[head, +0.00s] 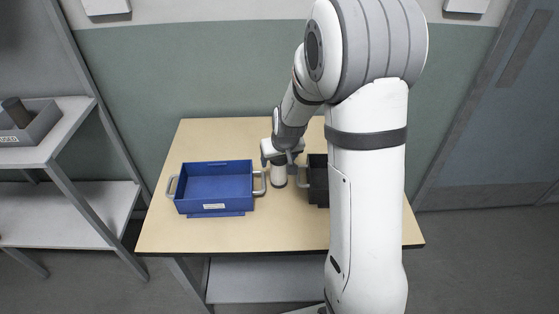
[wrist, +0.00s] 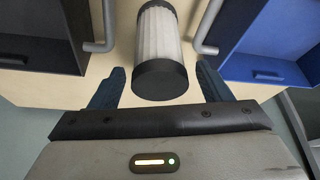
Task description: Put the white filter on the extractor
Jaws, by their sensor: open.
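The white filter (wrist: 160,38) is a pleated white cylinder with a black end cap. In the head view the filter (head: 279,178) stands on the table between the blue and black bins, partly hidden by my gripper (head: 280,156). In the wrist view my gripper (wrist: 158,78) is open, with its fingers left and right of the filter's black cap and a gap on both sides. No finger visibly touches it. I cannot pick out the extractor for certain in either view.
A blue bin (head: 214,204) with side handles sits left of the filter. A black bin (head: 317,202) stands close on the right, partly hidden by my arm. Bin handles flank the filter closely. The table (head: 262,236) is clear in front. A grey bin holding a dark cylinder is on the left shelf (head: 66,133).

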